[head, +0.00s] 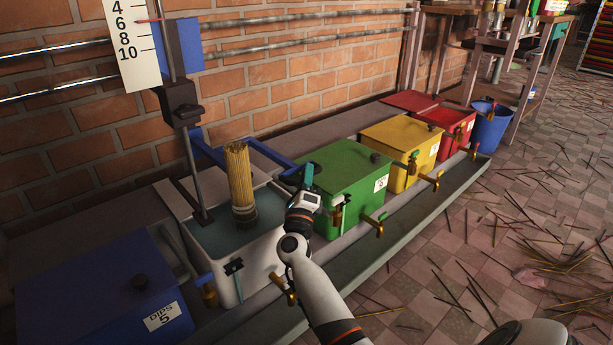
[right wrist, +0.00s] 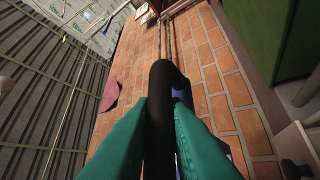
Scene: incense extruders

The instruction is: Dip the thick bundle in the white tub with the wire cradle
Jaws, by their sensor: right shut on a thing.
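The white tub (head: 262,258) holds dark bluish liquid (head: 222,238). The thick bundle (head: 238,170) of tan sticks stands upright over the tub. A greyish wire cradle (head: 244,214) surrounds its lower part, at or in the liquid; I cannot tell how deep. Blue bars (head: 270,154) run behind the bundle towards my right gripper. My right gripper (head: 307,176), with teal fingers, is at the tub's right back corner. In the right wrist view its fingers are shut on a black handle (right wrist: 159,100), with blue behind it. My left gripper is not in view.
A blue tub (head: 95,290) with a lid stands left. Green (head: 345,172), yellow (head: 400,140) and red (head: 447,135) lidded tubs stand right. Brass taps and a grey trough (head: 400,225) run along the front. A post with a scale (head: 130,40) stands behind. Loose sticks litter the floor.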

